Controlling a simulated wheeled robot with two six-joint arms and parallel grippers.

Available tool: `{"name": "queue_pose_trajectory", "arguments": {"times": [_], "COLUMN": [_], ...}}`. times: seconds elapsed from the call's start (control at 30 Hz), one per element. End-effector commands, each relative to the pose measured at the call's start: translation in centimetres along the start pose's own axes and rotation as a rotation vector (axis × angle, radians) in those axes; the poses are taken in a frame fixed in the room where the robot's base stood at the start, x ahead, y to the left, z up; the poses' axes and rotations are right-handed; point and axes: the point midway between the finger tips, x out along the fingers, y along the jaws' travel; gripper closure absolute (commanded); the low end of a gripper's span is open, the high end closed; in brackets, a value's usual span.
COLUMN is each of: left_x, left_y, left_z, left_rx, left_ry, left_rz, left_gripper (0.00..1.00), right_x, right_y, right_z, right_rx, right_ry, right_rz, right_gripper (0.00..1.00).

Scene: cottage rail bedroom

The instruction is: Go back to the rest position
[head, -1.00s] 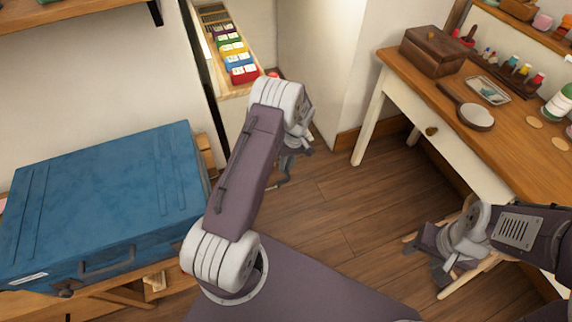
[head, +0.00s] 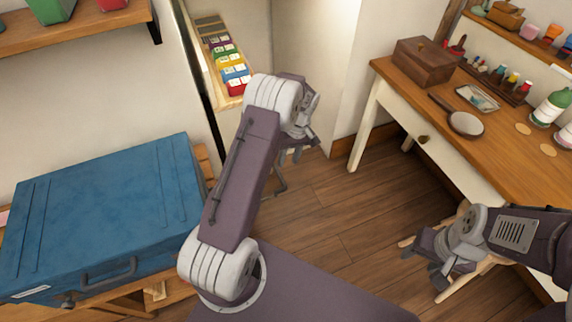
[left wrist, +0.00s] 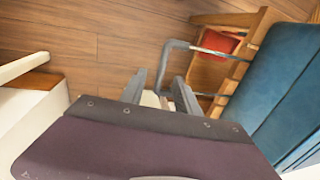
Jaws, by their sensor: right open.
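My left gripper (head: 290,155) hangs from the bent left arm in the middle of the head view, above the wooden floor. The wrist partly hides it there.
A blue case (head: 105,215) lies on a wooden stand at the left. The wooden desk (head: 500,150) at the right bears a brown box (head: 425,65), a hand mirror (head: 465,124) and bottles.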

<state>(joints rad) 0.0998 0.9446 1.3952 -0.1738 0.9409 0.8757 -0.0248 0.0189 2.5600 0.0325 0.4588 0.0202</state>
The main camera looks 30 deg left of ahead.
Motion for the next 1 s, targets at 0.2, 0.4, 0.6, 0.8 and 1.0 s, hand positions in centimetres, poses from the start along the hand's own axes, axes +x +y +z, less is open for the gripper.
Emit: {"name": "queue_pose_trajectory", "arguments": {"times": [0.2, 0.4, 0.6, 0.8, 1.0], "left_x": [-0.4, -0.4, -1.4, -10.0, -13.0], "left_y": [0.0, 0.0, 0.5, -0.1, -4.3], "left_z": [0.0, 0.0, -0.1, 1.9, 9.4], "left_rx": [0.000, 0.000, 0.006, 0.029, 0.220], "left_ry": [-0.001, 0.000, 0.016, 0.098, 0.116], "left_rz": [0.000, -0.001, 0.014, 0.111, 0.192], "left_gripper": [0.62, 0.62, 0.62, 0.62, 0.62], "right_x": [-0.1, -0.1, -0.1, -0.1, -0.1], "right_y": [0.0, 0.0, 0.0, 0.0, 0.0], "right_z": [0.0, 0.0, 0.0, 0.0, 0.0], "right_rx": [0.000, 0.000, 0.000, 0.000, 0.000], "right_ry": [0.000, 0.000, 0.000, 0.000, 0.000], "right_rz": [0.000, 0.000, 0.000, 0.000, 0.000], "right_gripper": [0.49, 0.49, 0.49, 0.49, 0.49]}}
